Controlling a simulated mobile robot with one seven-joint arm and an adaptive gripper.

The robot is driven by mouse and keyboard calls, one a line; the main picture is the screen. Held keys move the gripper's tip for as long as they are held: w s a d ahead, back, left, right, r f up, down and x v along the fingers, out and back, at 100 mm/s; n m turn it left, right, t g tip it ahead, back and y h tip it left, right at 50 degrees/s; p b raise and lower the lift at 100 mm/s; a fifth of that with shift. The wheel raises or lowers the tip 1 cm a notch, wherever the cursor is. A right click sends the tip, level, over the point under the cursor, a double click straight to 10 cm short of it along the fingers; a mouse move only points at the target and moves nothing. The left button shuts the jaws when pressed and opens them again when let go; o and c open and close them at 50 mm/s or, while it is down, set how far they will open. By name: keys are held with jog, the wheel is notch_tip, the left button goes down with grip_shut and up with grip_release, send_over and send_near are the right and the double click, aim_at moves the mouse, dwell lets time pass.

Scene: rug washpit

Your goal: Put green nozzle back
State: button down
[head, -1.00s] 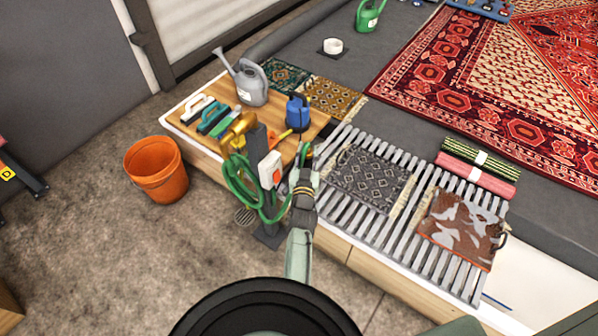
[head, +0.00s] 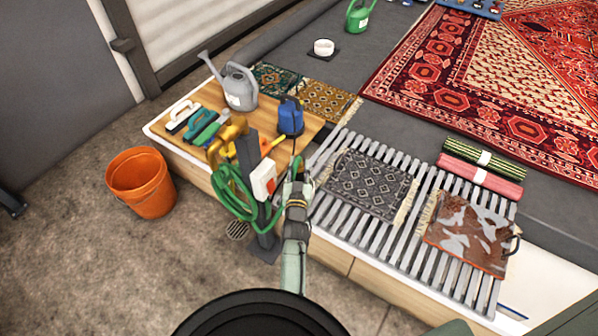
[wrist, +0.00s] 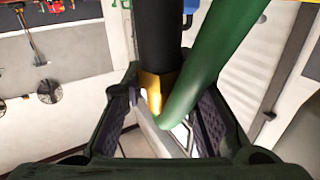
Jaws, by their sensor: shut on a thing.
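My gripper (head: 297,178) is at the right side of a dark post, close to its white and orange box (head: 263,180). In the wrist view my gripper (wrist: 165,118) has its jaws around a slim green piece (wrist: 205,70) and a black cylinder with a brass end (wrist: 155,85). I take the held thing for the green nozzle, but cannot tell nozzle from hose there. A green hose (head: 232,200) hangs coiled on the post, under brass fittings (head: 228,132). The nozzle is mostly hidden by my gripper in the head view.
An orange bucket (head: 142,185) stands on the floor at left. A slatted rack (head: 335,205) with small rugs lies right of my gripper.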

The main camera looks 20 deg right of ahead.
jog(key=shift+f, duration=0.15)
jog(key=shift+f, duration=0.2)
jog(key=c, duration=1.3)
grip_release()
